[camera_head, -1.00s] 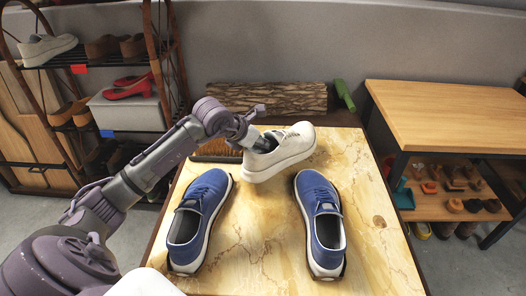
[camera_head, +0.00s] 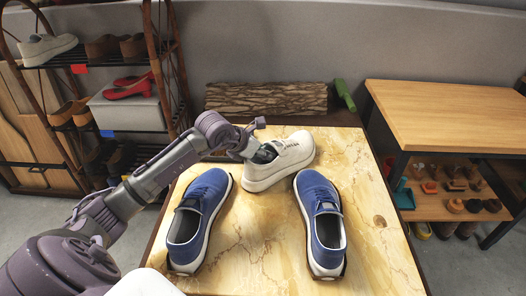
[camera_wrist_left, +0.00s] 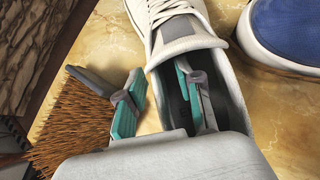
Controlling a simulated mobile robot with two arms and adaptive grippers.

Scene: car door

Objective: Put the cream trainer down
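The cream trainer (camera_head: 282,163) rests on the table (camera_head: 262,240), at the back between the two blue trainers, its toe to the back right. In the left wrist view the cream trainer (camera_wrist_left: 227,82) fills the middle. My left gripper (camera_head: 255,150) is at its heel opening. In the wrist view the fingers (camera_wrist_left: 158,85) straddle the shoe's side wall, one inside the shoe and one outside. They are spread, with a gap between the outer finger and the wall. My right gripper is not in view.
A left blue trainer (camera_head: 203,205) and a right blue trainer (camera_head: 320,215) stand nearer. A bristle brush (camera_wrist_left: 72,125) lies beside the outer finger. A log (camera_head: 265,97) and a green-handled tool (camera_head: 344,95) are at the back. Bare tabletop lies between the blue trainers.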

